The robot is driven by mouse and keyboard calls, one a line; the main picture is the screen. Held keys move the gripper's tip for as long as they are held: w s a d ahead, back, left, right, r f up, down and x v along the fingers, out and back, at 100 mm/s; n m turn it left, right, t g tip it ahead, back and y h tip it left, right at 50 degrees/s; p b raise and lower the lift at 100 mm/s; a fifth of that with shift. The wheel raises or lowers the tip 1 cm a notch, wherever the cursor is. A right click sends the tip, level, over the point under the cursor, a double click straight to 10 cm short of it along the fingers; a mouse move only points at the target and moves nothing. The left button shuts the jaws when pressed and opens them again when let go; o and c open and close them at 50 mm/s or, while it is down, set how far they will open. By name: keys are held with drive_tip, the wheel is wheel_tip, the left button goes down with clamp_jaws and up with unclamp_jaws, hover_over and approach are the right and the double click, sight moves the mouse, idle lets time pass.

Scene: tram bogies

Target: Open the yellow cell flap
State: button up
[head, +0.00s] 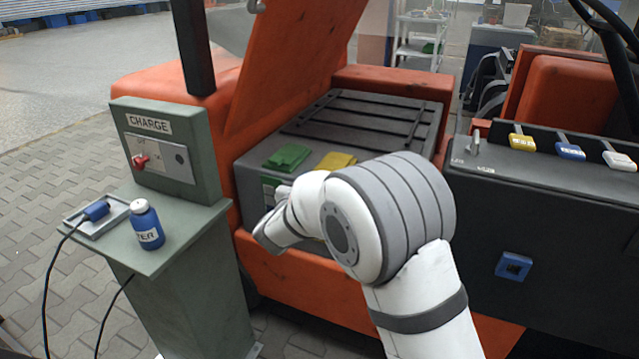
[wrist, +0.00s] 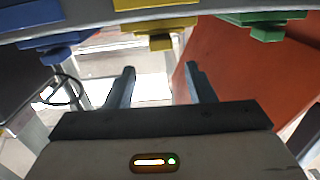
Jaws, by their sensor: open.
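The yellow cell flap (head: 335,161) lies flat on the front edge of the dark battery box (head: 240,181) in the head view, partly hidden by my arm. In the wrist view the yellow flap (wrist: 158,24) is at the top centre, with its tab pointing down toward my fingers. My gripper (wrist: 160,78) is open, with its two fingers spread and nothing between them. The fingers show below the yellow tab and apart from it in the picture; the exact gap in depth cannot be told. The head view mostly hides the gripper behind my wrist.
A green flap (head: 287,157) sits left of the yellow one; a blue flap (wrist: 45,38) shows in the wrist view. The raised orange cover (head: 290,70) stands behind. The charge post (head: 165,155) with a blue bottle (head: 146,226) is left, a dark panel (head: 560,200) right.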

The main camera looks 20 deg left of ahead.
drive_tip(key=f, duration=0.1)
drive_tip(key=b, duration=0.1)
approach(333, 163)
drive_tip(key=w, duration=0.1)
drive_tip(key=w+r, duration=0.1)
drive_tip(key=w, duration=0.1)
drive_tip(key=shift+r+h, duration=0.1)
drive_tip(key=shift+h, duration=0.2)
clamp_jaws()
idle(0.3)
